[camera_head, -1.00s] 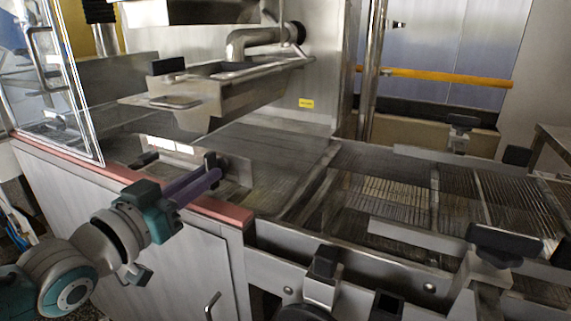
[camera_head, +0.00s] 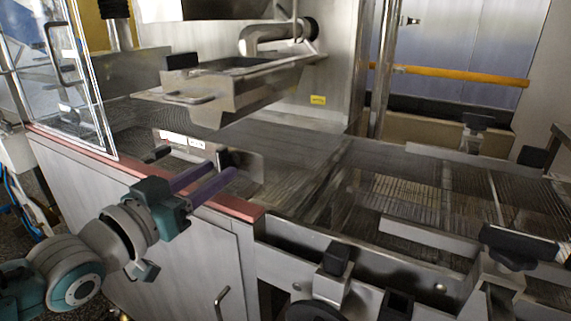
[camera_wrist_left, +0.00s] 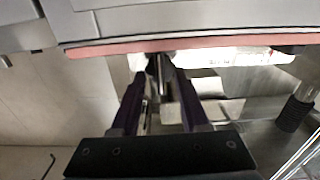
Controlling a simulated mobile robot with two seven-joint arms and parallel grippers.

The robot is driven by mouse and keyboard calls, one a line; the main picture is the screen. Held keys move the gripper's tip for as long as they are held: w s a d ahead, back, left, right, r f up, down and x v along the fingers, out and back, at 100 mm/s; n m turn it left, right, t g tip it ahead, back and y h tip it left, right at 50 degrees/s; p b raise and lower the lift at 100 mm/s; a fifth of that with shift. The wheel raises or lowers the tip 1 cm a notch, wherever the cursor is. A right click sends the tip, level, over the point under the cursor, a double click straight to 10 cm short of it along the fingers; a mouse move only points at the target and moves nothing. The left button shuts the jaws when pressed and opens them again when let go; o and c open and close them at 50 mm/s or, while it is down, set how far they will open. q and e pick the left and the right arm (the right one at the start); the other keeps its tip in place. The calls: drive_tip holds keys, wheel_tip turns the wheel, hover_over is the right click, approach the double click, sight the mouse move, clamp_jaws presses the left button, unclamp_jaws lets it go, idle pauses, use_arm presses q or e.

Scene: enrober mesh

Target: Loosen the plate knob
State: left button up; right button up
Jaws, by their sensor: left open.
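A small dark knob (camera_head: 224,158) stands by the metal plate (camera_head: 252,166) just inside the machine's red edge. I take it for the plate knob. My left gripper (camera_head: 222,172) reaches over the red edge with its two purple fingers apart, the tips close to the knob. In the left wrist view, a dark upright part, seemingly the knob (camera_wrist_left: 158,66), shows between the fingertips of the open left gripper (camera_wrist_left: 160,78). I cannot tell whether a finger touches it. My right gripper is not in view.
The red edge strip (camera_head: 236,206) runs under my left fingers. A metal trough (camera_head: 235,88) overhangs the mesh behind them. A clear guard panel (camera_head: 60,70) stands at left. Black-knobbed brackets (camera_head: 510,245) line the right. The mesh belt (camera_head: 405,195) is clear.

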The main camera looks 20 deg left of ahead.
use_arm(q)
drive_tip(key=s+p, duration=0.1)
drive_tip(key=s, duration=0.8)
drive_tip(key=shift+s+a, duration=0.15)
drive_tip(key=shift+a, duration=0.2)
